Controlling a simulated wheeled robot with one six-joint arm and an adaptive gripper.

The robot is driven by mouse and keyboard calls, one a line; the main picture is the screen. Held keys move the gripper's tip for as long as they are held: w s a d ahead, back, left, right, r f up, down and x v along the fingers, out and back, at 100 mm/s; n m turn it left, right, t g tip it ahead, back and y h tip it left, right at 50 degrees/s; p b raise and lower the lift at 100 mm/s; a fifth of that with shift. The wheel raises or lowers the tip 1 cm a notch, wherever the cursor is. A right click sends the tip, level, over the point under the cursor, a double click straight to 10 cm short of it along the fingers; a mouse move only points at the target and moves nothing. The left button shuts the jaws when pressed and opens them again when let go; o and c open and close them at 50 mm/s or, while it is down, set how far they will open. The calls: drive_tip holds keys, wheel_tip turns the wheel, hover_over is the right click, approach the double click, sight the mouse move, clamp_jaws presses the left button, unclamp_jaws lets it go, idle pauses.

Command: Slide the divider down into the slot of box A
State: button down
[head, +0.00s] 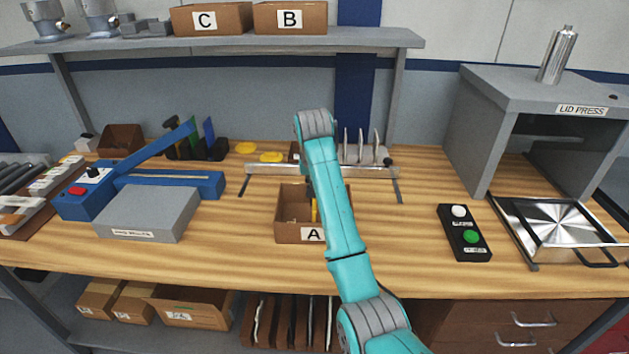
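Box A (286,228) is an open brown box on the wooden bench, with a white "A" label on its front. My teal arm crosses its right half and hides much of the inside. My gripper (311,196) is mostly hidden behind the arm, over or in box A. Only a dark sliver of it shows, so I cannot see whether it is open or shut. A narrow yellow upright piece (314,211) shows inside box A beside the arm. I cannot tell whether it is the divider, or whether it is held. The slot is not visible.
A metal rail fixture (270,170) stands behind box A, with upright plates (362,147) beyond it. A blue lever press (205,185) and grey block (147,212) are at left. A button box (464,232) and lid press (482,135) are at right.

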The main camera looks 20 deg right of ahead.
drive_tip(key=shift+f, duration=1.9)
drive_tip(key=c, duration=1.2)
unclamp_jaws()
drive_tip(key=shift+v, duration=3.75)
